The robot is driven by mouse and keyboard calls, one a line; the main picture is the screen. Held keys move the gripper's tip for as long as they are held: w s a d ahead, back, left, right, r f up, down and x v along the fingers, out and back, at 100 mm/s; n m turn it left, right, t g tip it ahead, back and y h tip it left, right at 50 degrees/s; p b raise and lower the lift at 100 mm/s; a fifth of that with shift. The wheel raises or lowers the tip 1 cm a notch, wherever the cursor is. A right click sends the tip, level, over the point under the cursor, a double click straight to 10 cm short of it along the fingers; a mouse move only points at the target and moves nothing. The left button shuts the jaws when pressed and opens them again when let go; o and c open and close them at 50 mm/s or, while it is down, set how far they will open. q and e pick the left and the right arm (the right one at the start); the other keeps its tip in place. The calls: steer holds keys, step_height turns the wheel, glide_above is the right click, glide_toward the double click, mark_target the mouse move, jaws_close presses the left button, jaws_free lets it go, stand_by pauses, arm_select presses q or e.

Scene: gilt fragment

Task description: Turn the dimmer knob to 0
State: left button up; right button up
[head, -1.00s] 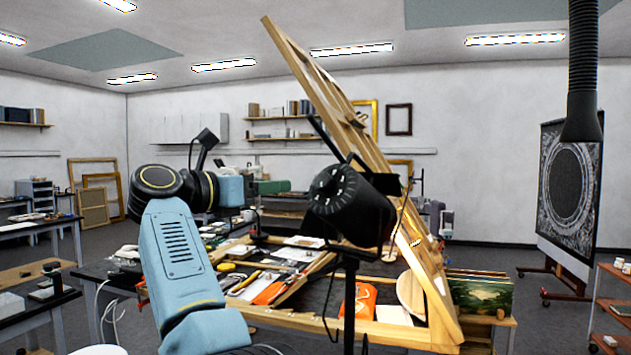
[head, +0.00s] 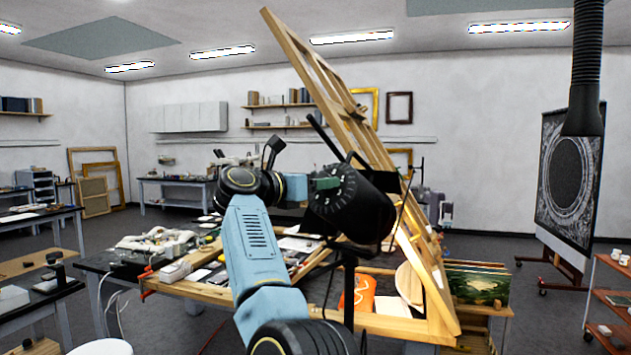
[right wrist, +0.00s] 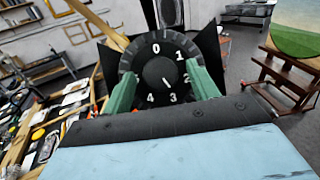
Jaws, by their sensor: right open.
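A black lamp head (head: 365,212) on a dark stand carries a round dial with white marks, facing the left in the head view. In the right wrist view the dimmer knob (right wrist: 158,72) is a dark disc at the centre of the dial, ringed by the numbers 0 to 4. Its short white pointer aims down and right, near the 3, while the 0 is at the top. My right gripper (right wrist: 165,85) is open, its two green fingers on either side of the dial; I cannot tell if they touch it. In the head view the right gripper (head: 325,183) is at the dial's face. My left gripper is out of view.
A tall wooden easel (head: 330,95) leans close behind the lamp. A black duct (head: 585,75) hangs at the right.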

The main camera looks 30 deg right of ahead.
steer(key=shift+c, duration=0.5)
steer(key=c, duration=0.9)
